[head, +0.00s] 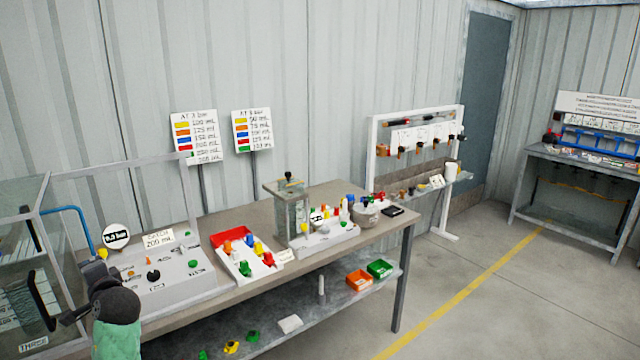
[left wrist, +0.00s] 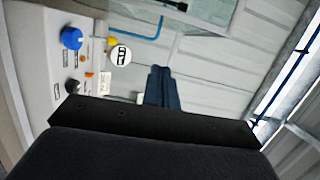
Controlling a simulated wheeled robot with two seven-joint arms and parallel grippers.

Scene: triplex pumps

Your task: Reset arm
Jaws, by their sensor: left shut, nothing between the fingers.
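My left arm comes in at the lower left of the head view, with my left gripper (head: 70,318) in front of the control panel and the clear tank at the left. The gripper is shut and empty. The grey control panel (head: 180,282) has a round gauge sign (head: 116,236), a black knob and a "200 mL" card (head: 158,239). The panel also shows in the left wrist view, with a blue knob (left wrist: 72,38). My right gripper is not in view.
The workbench (head: 265,199) carries a red and white tray (head: 236,262) of coloured parts and a clear pump cell (head: 291,212). Orange (head: 359,280) and green (head: 380,268) bins stand on the lower shelf. Open floor (head: 465,270) lies to the right.

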